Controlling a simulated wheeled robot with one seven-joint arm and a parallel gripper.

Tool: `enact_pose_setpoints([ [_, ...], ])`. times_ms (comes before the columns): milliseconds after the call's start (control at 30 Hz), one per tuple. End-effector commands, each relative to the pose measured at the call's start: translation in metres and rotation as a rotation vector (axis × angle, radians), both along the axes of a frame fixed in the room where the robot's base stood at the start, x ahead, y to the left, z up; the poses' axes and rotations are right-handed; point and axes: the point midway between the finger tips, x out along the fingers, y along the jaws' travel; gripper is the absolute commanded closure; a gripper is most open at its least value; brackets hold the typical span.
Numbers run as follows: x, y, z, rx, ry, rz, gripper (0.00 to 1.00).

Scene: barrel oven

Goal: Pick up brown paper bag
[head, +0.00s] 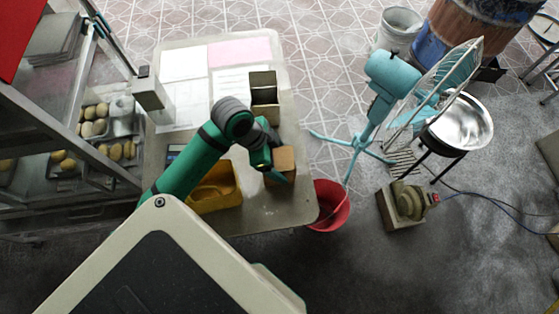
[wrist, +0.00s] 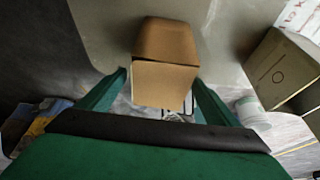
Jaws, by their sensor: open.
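The brown paper bag (head: 283,160) is a small tan boxy thing near the right edge of the table (head: 245,217) in the head view. In the wrist view the bag (wrist: 165,82) is straight ahead, its paler face towards the camera. My gripper (head: 277,169) is at the bag, with its green fingers open. In the wrist view one finger lies to each side of the bag, and a gap shows at its right. I cannot tell whether either finger touches it. My gripper partly hides the bag in the head view.
A yellow bin (head: 217,190) stands left of the bag on the table. An open divided box (head: 264,95) stands behind it, with papers (head: 240,52) further back. A red bucket (head: 328,205) and a teal fan (head: 390,75) are on the floor at right.

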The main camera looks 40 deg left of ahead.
Motion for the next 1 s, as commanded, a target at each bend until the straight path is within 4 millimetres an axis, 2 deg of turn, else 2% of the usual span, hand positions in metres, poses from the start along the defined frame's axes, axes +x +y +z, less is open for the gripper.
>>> enact_pose_setpoints([
  [267, 0.001, -0.001, -0.001, 0.0, 0.0, -0.003, 0.16],
  [400, 0.001, -0.002, 0.0, 0.0, 0.0, -0.006, 0.49],
  [500, 0.002, -0.003, 0.0, 0.0, 0.0, -0.008, 0.7],
  [833, 0.002, -0.003, 0.003, 0.0, -0.001, -0.007, 0.7],
  [1000, 0.002, -0.002, 0.017, 0.001, -0.001, -0.007, 0.7],
])
